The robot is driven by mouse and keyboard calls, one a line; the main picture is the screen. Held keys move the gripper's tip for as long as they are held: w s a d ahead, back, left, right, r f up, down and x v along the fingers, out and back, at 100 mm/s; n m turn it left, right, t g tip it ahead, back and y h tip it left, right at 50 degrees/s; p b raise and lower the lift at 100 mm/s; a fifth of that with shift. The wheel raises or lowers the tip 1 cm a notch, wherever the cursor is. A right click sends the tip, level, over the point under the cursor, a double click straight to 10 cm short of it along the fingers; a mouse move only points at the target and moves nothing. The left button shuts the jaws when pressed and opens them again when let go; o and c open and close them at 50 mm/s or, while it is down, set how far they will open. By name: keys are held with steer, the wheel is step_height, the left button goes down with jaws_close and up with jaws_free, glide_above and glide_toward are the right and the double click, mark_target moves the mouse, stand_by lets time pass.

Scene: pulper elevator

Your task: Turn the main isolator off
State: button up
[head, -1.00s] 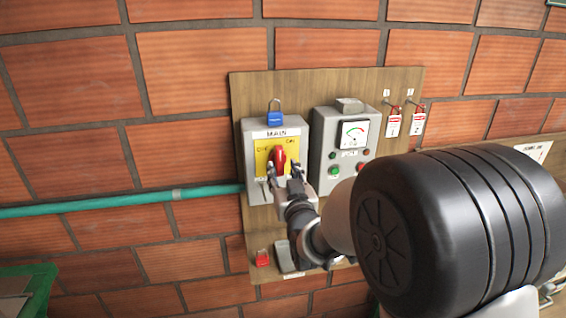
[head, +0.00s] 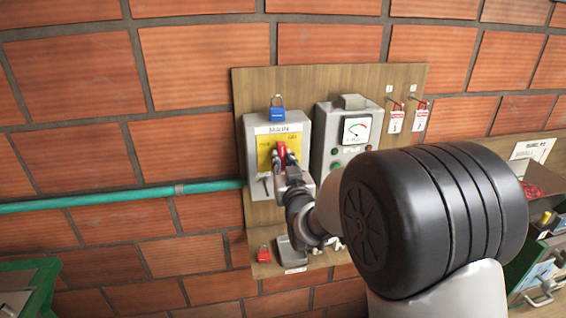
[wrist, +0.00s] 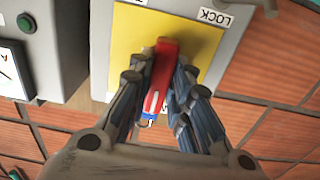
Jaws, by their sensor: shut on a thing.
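The main isolator is a grey box (head: 255,190) with a yellow plate (head: 264,147) and a red handle (head: 282,152), fixed to a wooden board. In the head view the handle points near upright, and my gripper hides its lower part. My gripper (head: 281,157) has one finger on each side of the handle and is shut on it. The wrist view also shows the red handle (wrist: 163,75) between the fingers of my gripper (wrist: 160,97), in front of the yellow plate (wrist: 128,40).
A blue padlock (head: 276,110) sits on top of the isolator. A grey meter box (head: 326,128) stands close to its right. Red-and-white tags (head: 396,120) hang farther right. A red padlock (head: 264,254) is low on the board. A teal pipe (head: 120,198) runs along the brick wall.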

jaws_close()
steer(key=shift+f+n+b, duration=0.1)
steer(key=shift+n+b, duration=0.2)
steer(key=shift+b, duration=0.2)
steer(key=shift+f+n+b, duration=0.1)
steer(key=shift+n+b, duration=0.4)
steer(key=shift+b, duration=0.3)
steer(key=n+b, duration=0.3)
steer(key=b, duration=0.1)
steer(key=n+b, duration=0.7)
steer(key=n, duration=0.1)
steer(key=n+b, duration=0.2)
steer(key=n, duration=0.3)
steer(key=shift+r+b, duration=0.2)
steer(key=shift+b, duration=0.2)
steer(key=shift+n, duration=0.3)
